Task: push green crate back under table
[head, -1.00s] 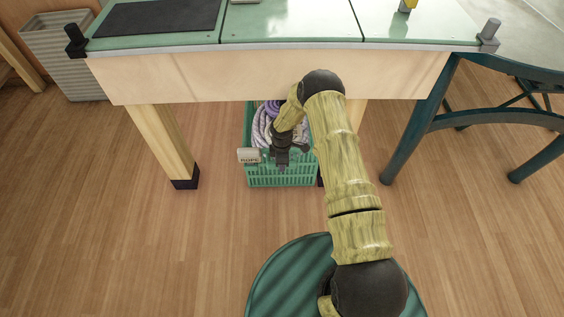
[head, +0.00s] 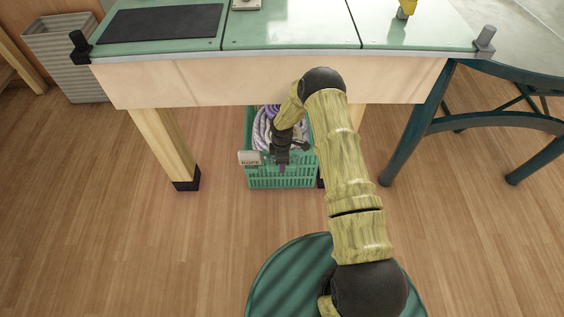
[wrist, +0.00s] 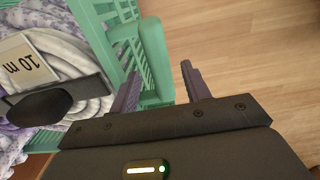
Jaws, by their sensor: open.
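The green crate (head: 304,179) stands on the floor between the table legs. Its front part shows from under the table (head: 200,84), and its back is hidden by the tabletop apron. My gripper (head: 282,170) points down at the crate's front wall. In the wrist view, my open gripper (wrist: 160,82) has one finger on each side of the crate's rim (wrist: 155,55); I cannot tell whether they touch it.
Table legs (head: 167,145) stand left of the crate and just behind its right side. A dark green chair (head: 420,120) is at right, and a grey ribbed bin (head: 66,55) at far left.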

